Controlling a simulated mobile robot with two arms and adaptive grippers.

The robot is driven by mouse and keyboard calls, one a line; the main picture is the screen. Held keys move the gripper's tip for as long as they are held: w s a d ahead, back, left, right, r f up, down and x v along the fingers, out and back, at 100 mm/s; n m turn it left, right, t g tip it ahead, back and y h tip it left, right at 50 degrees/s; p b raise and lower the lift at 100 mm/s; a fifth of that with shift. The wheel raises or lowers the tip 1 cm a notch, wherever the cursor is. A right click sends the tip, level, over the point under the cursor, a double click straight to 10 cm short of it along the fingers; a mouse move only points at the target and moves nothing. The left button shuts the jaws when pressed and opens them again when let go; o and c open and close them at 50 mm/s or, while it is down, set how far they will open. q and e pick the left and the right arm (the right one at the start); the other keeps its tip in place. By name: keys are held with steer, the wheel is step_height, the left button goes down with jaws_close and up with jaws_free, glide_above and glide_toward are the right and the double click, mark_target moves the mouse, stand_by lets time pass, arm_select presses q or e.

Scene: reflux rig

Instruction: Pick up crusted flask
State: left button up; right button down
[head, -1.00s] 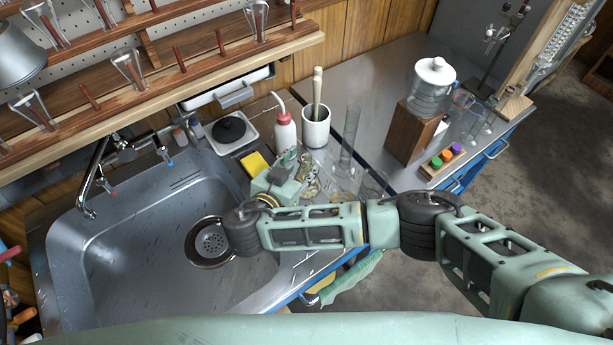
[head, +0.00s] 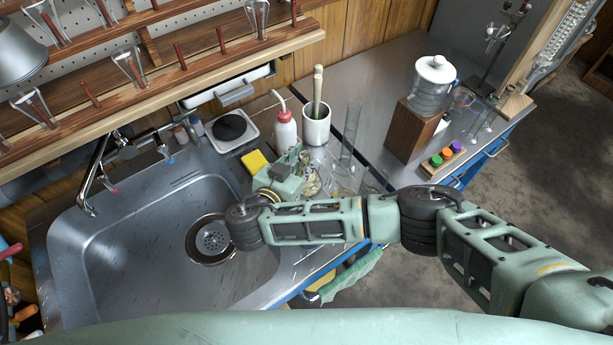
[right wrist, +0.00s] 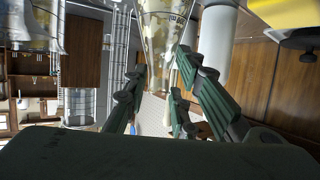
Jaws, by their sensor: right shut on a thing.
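The crusted flask (right wrist: 165,35) is clear glass with brownish yellow patches. In the right wrist view it stands between the green fingers of my right gripper (right wrist: 160,85), which is shut on it. In the head view the flask (head: 312,184) shows in part beside my right gripper (head: 292,172), at the counter to the right of the sink. My gripper and wrist hide part of it there, so I cannot tell whether its base touches the surface. My left gripper is in neither view.
The sink (head: 130,245) lies to the left. A yellow sponge (head: 255,161), a red-capped wash bottle (head: 285,130), a white pot with a pestle (head: 316,125) and a tall glass cylinder (head: 349,140) stand close behind the gripper. A wooden block with a lidded jar (head: 410,130) is farther right.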

steer(key=shift+d+f, duration=0.15)
step_height(320, 180, up, 10)
steer(key=shift+b, duration=0.45)
steer(key=shift+s, duration=0.1)
